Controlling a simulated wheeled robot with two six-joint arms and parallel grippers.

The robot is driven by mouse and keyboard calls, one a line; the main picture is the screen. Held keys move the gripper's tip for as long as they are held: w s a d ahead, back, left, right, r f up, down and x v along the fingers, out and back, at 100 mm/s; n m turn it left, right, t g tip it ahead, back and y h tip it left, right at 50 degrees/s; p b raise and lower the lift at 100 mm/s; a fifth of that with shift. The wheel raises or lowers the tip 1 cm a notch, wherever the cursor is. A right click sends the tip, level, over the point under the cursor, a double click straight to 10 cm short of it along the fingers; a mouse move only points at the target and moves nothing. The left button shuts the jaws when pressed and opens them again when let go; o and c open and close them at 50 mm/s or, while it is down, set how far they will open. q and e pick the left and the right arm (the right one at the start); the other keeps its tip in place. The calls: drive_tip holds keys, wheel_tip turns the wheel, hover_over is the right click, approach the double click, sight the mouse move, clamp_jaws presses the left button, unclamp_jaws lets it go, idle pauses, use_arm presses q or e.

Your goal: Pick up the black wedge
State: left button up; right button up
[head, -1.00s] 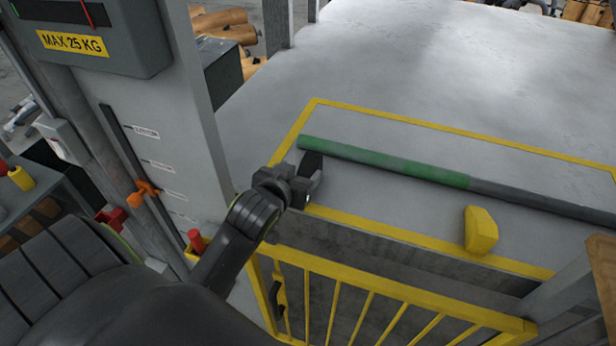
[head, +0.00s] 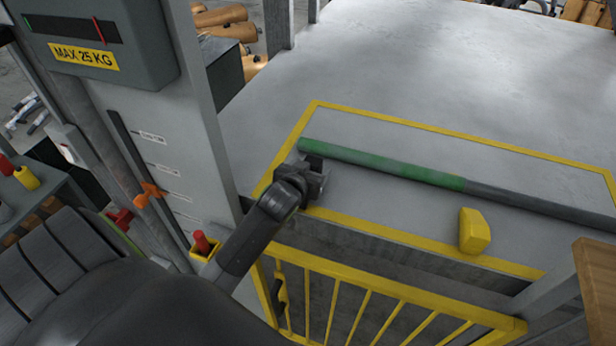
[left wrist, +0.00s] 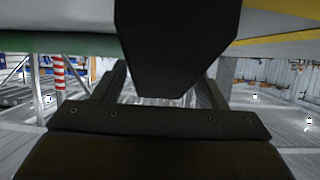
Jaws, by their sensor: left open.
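The black wedge (left wrist: 178,45) fills the upper middle of the left wrist view, close in front of my left gripper and between the lines of its two fingers. In the head view only a small dark part of it (head: 313,160) shows, at the left end of the green and grey bar; my gripper hides the rest. My left gripper (head: 317,180) is open right beside it, with a finger to each side. I cannot tell whether the fingers touch it. My right gripper is not in view.
The green and grey bar (head: 400,171) lies across the yellow-outlined area of the grey table (head: 400,70). A yellow wedge (head: 474,232) sits at the near edge. A yellow railing (head: 365,305) stands below. A grey column (head: 175,130) rises on the left.

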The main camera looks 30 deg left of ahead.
use_arm(q)
drive_tip(key=shift+w, duration=0.15)
drive_tip(key=c, duration=1.2)
